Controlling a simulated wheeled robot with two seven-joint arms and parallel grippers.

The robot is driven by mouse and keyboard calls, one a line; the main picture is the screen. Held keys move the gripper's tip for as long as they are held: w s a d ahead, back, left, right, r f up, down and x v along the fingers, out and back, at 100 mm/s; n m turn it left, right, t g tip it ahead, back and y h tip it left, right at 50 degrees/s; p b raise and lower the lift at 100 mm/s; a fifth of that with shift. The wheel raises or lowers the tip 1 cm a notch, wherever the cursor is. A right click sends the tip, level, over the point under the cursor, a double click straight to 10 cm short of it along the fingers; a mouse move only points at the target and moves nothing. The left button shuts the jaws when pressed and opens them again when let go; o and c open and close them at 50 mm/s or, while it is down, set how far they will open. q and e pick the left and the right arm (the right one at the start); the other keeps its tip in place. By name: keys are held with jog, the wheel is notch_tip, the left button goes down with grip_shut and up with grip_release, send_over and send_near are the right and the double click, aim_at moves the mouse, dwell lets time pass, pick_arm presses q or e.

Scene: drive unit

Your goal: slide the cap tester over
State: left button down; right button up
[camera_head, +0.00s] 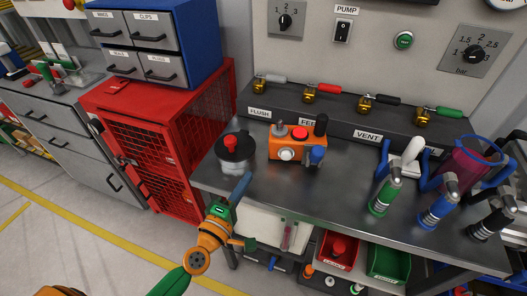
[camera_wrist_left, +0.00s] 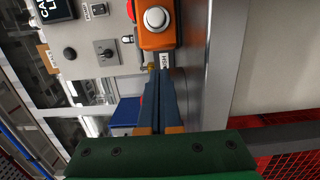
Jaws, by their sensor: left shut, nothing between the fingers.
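An orange box (camera_head: 287,149) with a red top button, a white round front button and a blue part on its right stands on the grey bench; I take it for the cap tester, though no label confirms this. It also shows in the left wrist view (camera_wrist_left: 157,40), cut off by the top edge. My left gripper (camera_head: 245,178) is shut and empty, its blue fingers (camera_wrist_left: 155,80) together at the bench's front edge, to the left and front of the box. The fingers look apart from the box. My right gripper is not in view.
A black round pot with a red knob (camera_head: 235,146) stands left of the box, close to my fingers. Green (camera_head: 384,197), blue and black handled tools and a purple bin (camera_head: 472,165) stand at right. A valve row (camera_head: 345,122) runs behind. Bench between is clear.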

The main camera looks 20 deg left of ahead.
pick_arm(q)
jog(key=w, duration=0.6)
jog(key=w+d, duration=0.1)
jog(key=w, duration=0.2)
jog(key=shift+w, duration=0.15)
jog(key=shift+r, duration=0.1)
jog(key=shift+d, duration=0.15)
